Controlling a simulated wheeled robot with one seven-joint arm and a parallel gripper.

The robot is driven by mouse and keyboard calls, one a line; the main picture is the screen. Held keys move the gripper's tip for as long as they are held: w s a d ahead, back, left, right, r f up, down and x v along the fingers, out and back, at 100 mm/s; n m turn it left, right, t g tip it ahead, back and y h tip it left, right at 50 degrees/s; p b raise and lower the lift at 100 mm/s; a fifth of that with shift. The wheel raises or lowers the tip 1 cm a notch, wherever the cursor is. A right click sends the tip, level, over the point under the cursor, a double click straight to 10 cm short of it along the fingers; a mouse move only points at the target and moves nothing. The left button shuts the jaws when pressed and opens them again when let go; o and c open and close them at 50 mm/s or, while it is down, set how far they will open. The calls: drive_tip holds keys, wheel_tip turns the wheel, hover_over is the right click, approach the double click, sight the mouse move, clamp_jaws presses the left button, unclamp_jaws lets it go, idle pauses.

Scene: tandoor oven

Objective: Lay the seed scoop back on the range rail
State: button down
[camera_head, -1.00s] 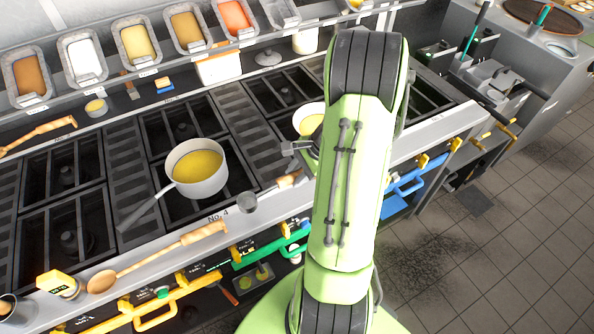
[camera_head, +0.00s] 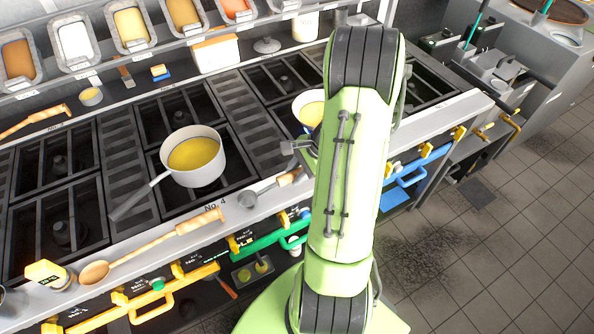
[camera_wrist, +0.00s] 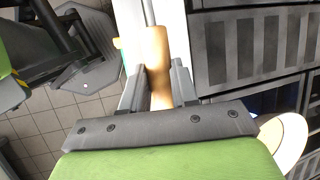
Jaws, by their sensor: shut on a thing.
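The seed scoop has a grey metal bowl (camera_head: 247,199) and a wooden handle (camera_head: 288,180). It is at the front strip of the range, right of the "No. 4" mark. In the wrist view the wooden handle (camera_wrist: 155,58) stands between the two grey fingers of my gripper (camera_wrist: 157,82), which is shut on it. The range rail (camera_head: 217,213) is the pale metal strip along the range's front edge. The scoop appears over this strip; I cannot tell whether it touches. My arm hides most of my gripper in the head view.
A wooden spoon (camera_head: 150,246) lies along the rail to the left, beside a small yellow-labelled container (camera_head: 47,273). A white saucepan (camera_head: 192,165) stands on the burners, its handle pointing toward the front. A bowl (camera_head: 308,110) stands behind my arm. Coloured bar handles (camera_head: 270,246) project below the rail.

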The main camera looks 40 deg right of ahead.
drive_tip(key=shift+f, duration=0.15)
idle(0.3)
drive_tip(key=shift+f+b, duration=0.5)
unclamp_jaws()
drive_tip(key=shift+r, duration=0.15)
idle(0.4)
drive_tip(key=p+v, duration=0.7)
drive_tip(key=v, duration=0.2)
idle(0.8)
idle(0.4)
